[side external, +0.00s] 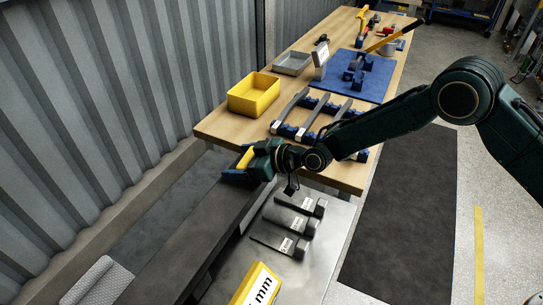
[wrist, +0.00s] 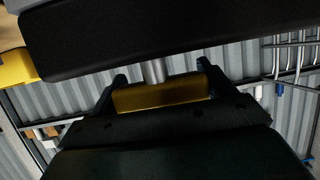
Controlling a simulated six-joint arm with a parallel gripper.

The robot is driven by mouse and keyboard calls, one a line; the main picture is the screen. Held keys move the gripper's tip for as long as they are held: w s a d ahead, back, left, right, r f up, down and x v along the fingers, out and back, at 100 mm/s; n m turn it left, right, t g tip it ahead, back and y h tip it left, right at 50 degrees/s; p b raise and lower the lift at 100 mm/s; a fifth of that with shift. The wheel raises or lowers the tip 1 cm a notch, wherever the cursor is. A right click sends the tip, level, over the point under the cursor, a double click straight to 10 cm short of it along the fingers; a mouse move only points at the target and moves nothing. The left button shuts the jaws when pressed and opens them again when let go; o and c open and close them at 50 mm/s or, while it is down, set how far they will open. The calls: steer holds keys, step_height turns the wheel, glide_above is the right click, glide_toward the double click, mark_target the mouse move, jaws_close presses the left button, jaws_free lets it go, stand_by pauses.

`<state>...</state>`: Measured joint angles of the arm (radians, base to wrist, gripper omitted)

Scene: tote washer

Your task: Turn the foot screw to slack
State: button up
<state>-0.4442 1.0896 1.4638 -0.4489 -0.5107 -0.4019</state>
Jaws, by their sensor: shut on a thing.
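The foot screw appears to be the yellow block (wrist: 162,95) with a short silver stem (wrist: 156,71) in the wrist view. The stem runs from the block to a dark slab (wrist: 150,38) across the top of that view. My gripper (wrist: 161,85) has a dark finger on each side of the yellow block and is shut on it. In the side external view my gripper (side external: 243,166) is at the far end of a long dark beam (side external: 190,240), just off the bench's near left corner. A bit of yellow shows at its fingers; the stem is hidden there.
The wooden bench (side external: 225,128) carries a yellow bin (side external: 253,94), a grey tray (side external: 292,63), a blue mat (side external: 375,85) and a rack of bars. Below my forearm, several labelled dark tools lie on a metal surface (side external: 325,250) near a yellow sign (side external: 257,287). Corrugated wall stands left.

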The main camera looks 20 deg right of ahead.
steer(key=shift+s+n+g+y, duration=0.15)
steer(key=shift+n+g+y, duration=0.95)
steer(key=shift+n+g, duration=0.6)
steer(key=shift+s+a+n+g+y, duration=0.1)
steer(key=shift+s+n+g+y, duration=0.1)
steer(key=shift+n+g, duration=0.5)
steer(key=shift+s+a+n+g+y, duration=0.1)
steer(key=shift+n+g+y, duration=0.1)
steer(key=shift+n+g, duration=0.5)
steer(key=shift+s+n+g, duration=0.15)
steer(key=shift+n+g, duration=0.75)
steer(key=shift+g, duration=0.5)
steer(key=o, duration=0.9)
steer(key=shift+d, duration=0.1)
steer(key=v, duration=1.3)
steer(key=shift+d, duration=0.3)
steer(key=shift+r, duration=0.1)
